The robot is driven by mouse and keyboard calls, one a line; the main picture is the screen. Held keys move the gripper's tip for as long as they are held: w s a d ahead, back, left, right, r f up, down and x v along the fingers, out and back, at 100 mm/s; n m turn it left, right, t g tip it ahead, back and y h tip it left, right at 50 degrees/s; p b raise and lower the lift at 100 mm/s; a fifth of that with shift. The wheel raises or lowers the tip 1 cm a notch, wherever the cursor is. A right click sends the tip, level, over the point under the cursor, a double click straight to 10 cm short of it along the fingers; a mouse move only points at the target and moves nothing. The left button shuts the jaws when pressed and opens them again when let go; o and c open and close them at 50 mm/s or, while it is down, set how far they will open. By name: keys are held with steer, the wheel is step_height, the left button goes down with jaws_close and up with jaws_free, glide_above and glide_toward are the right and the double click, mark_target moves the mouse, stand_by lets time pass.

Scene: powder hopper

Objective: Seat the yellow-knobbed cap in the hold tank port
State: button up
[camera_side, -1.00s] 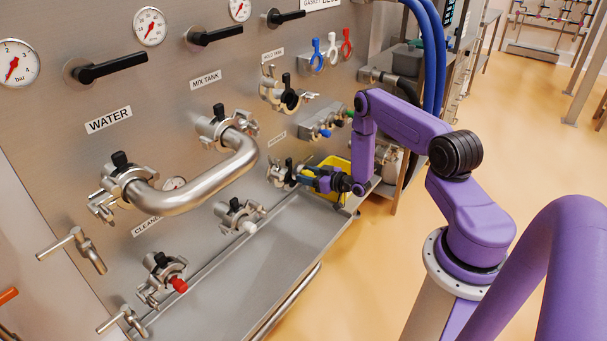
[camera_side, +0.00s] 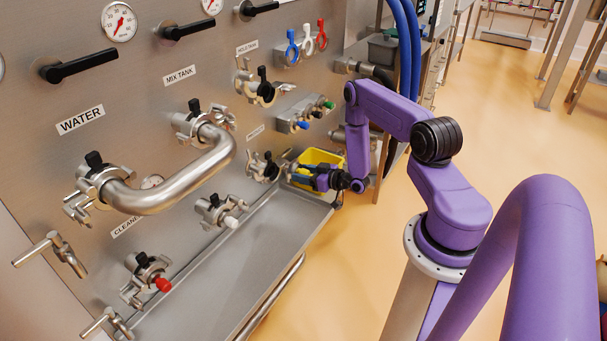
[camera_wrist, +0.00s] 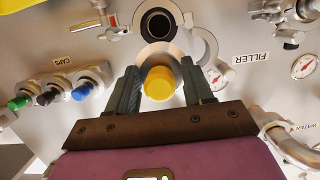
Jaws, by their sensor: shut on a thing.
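My gripper (camera_side: 312,180) is shut on the yellow-knobbed cap (camera_wrist: 159,84), its knob between the two fingers in the wrist view. The cap's metal disc shows behind the knob, toward the panel. In the side view the cap is too small to tell apart from the gripper and the yellow bin behind. My gripper is in front of and to the right of a lower port (camera_side: 262,166). The hold tank port (camera_side: 266,92), under its HOLD TANK label, is higher on the panel, above my gripper. In the wrist view an open port (camera_wrist: 160,24) with a swung-open clamp lies beyond the cap.
A cap holder (camera_side: 297,117) with blue, black and green knobs sits between the hold tank port and my gripper's height. A yellow bin (camera_side: 326,157) is just behind my gripper. A bent pipe (camera_side: 185,192) juts out at left. A drip tray (camera_side: 265,245) runs below.

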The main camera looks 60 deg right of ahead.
step_height(320, 180, up, 36)
steer(key=shift+f, duration=2.55)
steer(key=shift+r+x, duration=0.15)
steer(key=shift+x, duration=1.4)
steer(key=shift+r+x, duration=0.15)
steer(key=shift+x, duration=1.35)
steer(key=shift+r+x, duration=0.15)
steer(key=shift+x, duration=1.4)
steer(key=shift+f, duration=2)
steer(key=shift+f, duration=0.45)
steer(key=o, duration=1.2)
steer(key=shift+o, duration=0.2)
steer(key=shift+g, duration=0.3)
steer(key=shift+s+d, duration=0.1)
steer(key=v, duration=1.1)
steer(key=shift+s, duration=0.4)
